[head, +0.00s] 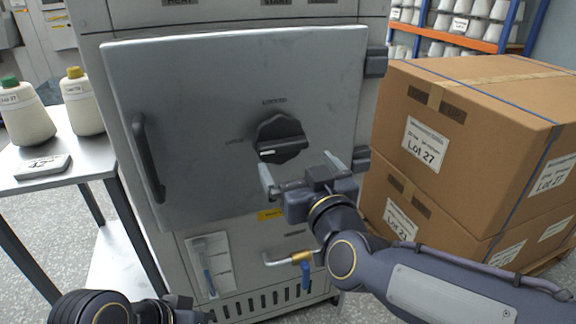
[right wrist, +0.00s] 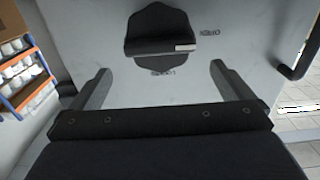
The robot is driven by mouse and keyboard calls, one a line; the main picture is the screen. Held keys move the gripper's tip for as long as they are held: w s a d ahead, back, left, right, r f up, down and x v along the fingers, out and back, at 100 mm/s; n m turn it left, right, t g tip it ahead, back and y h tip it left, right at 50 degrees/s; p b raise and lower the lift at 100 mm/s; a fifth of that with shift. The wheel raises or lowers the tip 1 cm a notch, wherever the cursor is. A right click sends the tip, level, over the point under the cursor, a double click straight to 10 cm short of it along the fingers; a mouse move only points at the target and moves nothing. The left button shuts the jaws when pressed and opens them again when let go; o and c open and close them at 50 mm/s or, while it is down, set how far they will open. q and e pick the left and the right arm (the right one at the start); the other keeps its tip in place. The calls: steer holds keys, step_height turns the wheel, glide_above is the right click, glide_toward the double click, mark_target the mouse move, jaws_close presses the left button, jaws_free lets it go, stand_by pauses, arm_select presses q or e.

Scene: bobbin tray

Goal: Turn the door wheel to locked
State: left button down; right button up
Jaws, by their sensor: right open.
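The door wheel (head: 283,138) is a dark round knob with a thick grip bar on the grey cabinet door (head: 200,90). The white mark on its bar points left, towards the side label, which reads OPEN in the right wrist view. The LOCKED label (head: 274,101) is above the wheel. The wheel also shows in the right wrist view (right wrist: 160,35), upside down. My right gripper (head: 299,168) is open and empty, just below and right of the wheel, its fingers apart from the bar. My left gripper (head: 182,308) is low at the bottom edge, partly cut off.
A black door handle (head: 148,158) is at the door's left. A brass-and-blue valve (head: 300,259) sits below the door. Stacked cartons (head: 470,110) stand close on the right. A side table (head: 85,150) with yarn cones (head: 84,105) is on the left.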

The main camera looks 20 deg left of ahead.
mark_target(286, 147)
steer(key=b+x, duration=0.1)
steer(key=x, duration=0.6)
steer(key=shift+w+a+b, duration=0.15)
steer(key=shift+w+b, duration=0.05)
steer(key=shift+b, duration=0.1)
steer(key=c, duration=0.6)
